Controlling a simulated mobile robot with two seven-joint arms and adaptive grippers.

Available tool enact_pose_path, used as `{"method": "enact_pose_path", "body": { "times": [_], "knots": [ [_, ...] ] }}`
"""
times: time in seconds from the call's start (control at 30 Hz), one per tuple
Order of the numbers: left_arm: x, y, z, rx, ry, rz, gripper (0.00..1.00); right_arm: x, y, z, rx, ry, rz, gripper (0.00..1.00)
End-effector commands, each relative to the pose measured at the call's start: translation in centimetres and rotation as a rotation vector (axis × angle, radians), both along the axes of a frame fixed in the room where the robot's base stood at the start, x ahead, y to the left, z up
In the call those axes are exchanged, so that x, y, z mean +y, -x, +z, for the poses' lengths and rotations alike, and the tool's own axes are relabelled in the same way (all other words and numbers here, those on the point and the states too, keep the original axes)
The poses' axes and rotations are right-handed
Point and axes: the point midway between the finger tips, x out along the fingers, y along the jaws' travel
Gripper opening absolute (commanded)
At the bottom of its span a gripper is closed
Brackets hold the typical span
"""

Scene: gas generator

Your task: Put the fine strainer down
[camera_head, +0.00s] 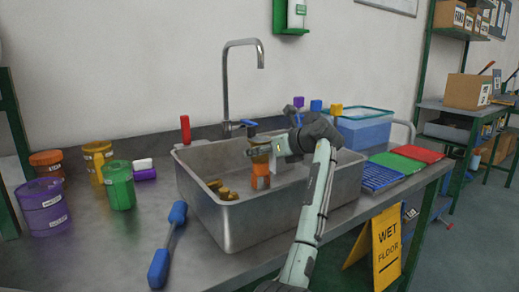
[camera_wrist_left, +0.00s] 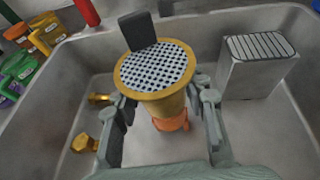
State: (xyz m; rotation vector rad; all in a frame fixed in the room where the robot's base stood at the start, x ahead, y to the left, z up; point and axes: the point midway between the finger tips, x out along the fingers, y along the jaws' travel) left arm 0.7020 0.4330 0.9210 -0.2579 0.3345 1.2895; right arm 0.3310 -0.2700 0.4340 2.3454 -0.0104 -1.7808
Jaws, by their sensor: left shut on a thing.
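The fine strainer, a gold cylinder with a perforated silver top and a dark tab (camera_wrist_left: 167,72), is between the fingers of my left gripper (camera_wrist_left: 163,100). In the head view the strainer (camera_head: 259,152) is inside the metal sink (camera_head: 245,222), and my left gripper (camera_head: 268,150) is shut on it from the right. An orange piece (camera_head: 261,181) shows directly below the strainer, also in the wrist view (camera_wrist_left: 172,123). I cannot tell whether it is joined to the strainer or whether it touches the sink floor. My right gripper is not in view.
Small brass fittings (camera_head: 222,191) lie in the sink's left part. A grey block with a slotted top (camera_wrist_left: 257,62) stands in the sink. A faucet (camera_head: 226,90) rises behind. Colored cups (camera_head: 120,187) and a blue-handled tool (camera_head: 167,245) are left; colored mats (camera_head: 381,177) are right.

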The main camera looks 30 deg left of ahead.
Motion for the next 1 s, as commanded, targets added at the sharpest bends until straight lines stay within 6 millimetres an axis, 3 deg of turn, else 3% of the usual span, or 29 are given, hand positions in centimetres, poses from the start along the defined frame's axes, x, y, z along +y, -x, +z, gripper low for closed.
{"method": "enact_pose_path", "body": {
  "times": [0.27, 0.3, 0.43, 0.8, 0.9, 1.0],
  "knots": [
    [0.0, 0.0, -0.2, 0.001, -0.001, 0.000, 0.08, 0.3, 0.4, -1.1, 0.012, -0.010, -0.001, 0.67],
    [0.0, 0.0, -0.3, 0.001, 0.000, 0.000, 0.46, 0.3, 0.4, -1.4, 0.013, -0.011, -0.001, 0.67],
    [0.0, 0.0, -0.3, 0.001, 0.000, 0.000, 0.62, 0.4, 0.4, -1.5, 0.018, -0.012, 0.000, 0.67],
    [0.0, 0.0, -0.2, -0.001, 0.000, 0.000, 0.62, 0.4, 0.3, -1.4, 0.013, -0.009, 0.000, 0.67],
    [0.0, 0.0, 0.0, -0.001, 0.000, -0.001, 0.62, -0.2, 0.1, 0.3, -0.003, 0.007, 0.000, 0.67],
    [-2.0, 0.4, 1.1, -0.001, 0.001, -0.004, 0.62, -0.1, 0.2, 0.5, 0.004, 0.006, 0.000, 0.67]
  ]
}}
